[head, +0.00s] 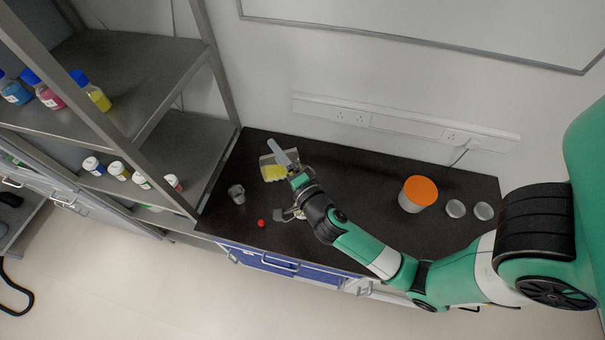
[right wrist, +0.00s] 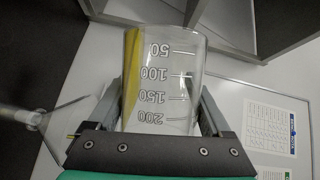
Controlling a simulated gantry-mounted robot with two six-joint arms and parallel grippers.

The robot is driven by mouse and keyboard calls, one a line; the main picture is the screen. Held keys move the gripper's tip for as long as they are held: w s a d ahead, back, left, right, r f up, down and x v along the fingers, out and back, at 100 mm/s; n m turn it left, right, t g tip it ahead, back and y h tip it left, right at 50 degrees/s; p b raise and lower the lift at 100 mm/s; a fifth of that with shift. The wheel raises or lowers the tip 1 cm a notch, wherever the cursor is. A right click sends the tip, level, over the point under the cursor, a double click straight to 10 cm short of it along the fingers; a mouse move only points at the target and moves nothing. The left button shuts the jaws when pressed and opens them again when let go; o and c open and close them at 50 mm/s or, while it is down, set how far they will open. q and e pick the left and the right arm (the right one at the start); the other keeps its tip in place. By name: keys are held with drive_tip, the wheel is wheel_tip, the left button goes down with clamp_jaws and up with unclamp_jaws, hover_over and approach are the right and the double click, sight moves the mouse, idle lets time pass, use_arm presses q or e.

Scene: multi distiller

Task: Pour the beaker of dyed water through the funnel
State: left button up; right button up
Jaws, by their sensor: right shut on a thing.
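The clear beaker (head: 272,170) holds yellow liquid and is lifted above the dark bench near its left end. My right gripper (head: 288,165) is shut on the beaker. In the right wrist view the beaker (right wrist: 165,85) sits between the fingers, its markings upside down in the picture. The yellow liquid lies along its left wall, so the beaker is strongly tilted. A clear cone-shaped piece, apparently the funnel (right wrist: 72,120), shows left of the beaker, beside a grey clamp or rod. In the head view my gripper and arm largely hide that area. My left gripper is not in view.
A white tub with an orange lid (head: 419,190) and two grey round pieces (head: 455,208) stand at the right. A shelf rack (head: 130,75) with bottles borders the left.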

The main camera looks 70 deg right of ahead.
drive_tip(key=shift+s+d+r+m+t, duration=0.2)
drive_tip(key=shift+r+m+t, duration=0.15)
drive_tip(key=shift+m, duration=0.35)
idle(1.1)
